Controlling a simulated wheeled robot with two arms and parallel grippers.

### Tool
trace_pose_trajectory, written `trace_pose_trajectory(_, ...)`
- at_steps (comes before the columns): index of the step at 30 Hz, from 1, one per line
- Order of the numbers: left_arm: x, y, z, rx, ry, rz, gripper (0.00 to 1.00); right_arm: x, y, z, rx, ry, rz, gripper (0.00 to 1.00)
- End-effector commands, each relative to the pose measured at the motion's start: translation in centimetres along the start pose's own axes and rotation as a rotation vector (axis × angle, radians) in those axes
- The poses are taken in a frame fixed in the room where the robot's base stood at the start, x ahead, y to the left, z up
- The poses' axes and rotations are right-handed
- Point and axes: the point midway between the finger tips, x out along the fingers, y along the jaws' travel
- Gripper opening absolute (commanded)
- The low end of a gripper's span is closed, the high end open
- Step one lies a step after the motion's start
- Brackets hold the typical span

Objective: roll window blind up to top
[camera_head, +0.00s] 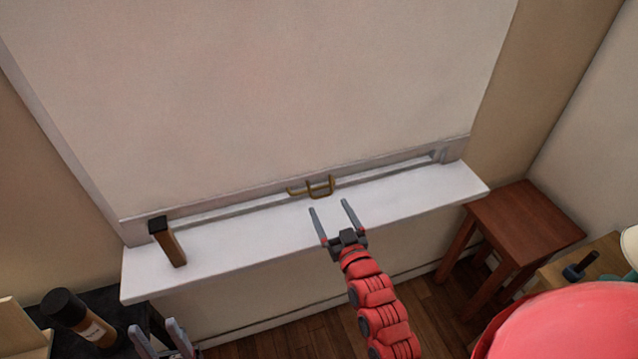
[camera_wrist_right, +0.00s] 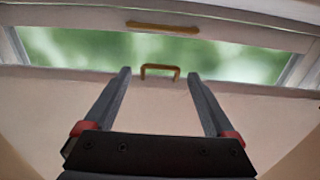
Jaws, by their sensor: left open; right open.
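The window blind (camera_head: 260,90) is a large pale beige sheet covering nearly all of the window in the head view. A brass handle (camera_head: 321,188) shows at its bottom edge, just above the white sill. In the right wrist view, a brass handle (camera_wrist_right: 160,68) stands at the edge of a beige surface, beyond and between the fingertips. My right gripper (camera_head: 332,207) is open and empty over the sill, short of the handle; its fingers also show in the right wrist view (camera_wrist_right: 159,75). My left gripper (camera_head: 155,326) is open at the lower left, partly cut off.
The right wrist view shows a strip of green glass (camera_wrist_right: 90,48) and a second brass bar (camera_wrist_right: 162,27) on a pale frame. A wooden stool (camera_head: 525,218) is at right.

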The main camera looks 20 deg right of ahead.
Motion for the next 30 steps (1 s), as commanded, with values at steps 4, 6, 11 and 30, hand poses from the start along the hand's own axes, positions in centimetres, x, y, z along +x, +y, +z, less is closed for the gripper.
trace_pose_trajectory(4,1.2,-0.1,-0.2,0.000,0.000,0.000,0.50,3.3,-0.1,-0.4,0.001,0.002,-0.001,0.90)
trace_pose_trajectory(6,1.5,-0.1,-0.2,0.000,0.000,0.000,0.50,4.7,0.0,-0.5,0.000,0.004,0.000,0.90)
trace_pose_trajectory(11,2.0,-0.1,-0.3,0.000,0.000,0.000,0.50,7.1,0.0,-0.3,0.001,0.002,-0.001,0.90)
trace_pose_trajectory(30,2.3,-0.1,-0.4,0.000,0.000,0.000,0.50,8.8,0.1,0.0,0.000,0.002,0.001,0.70)
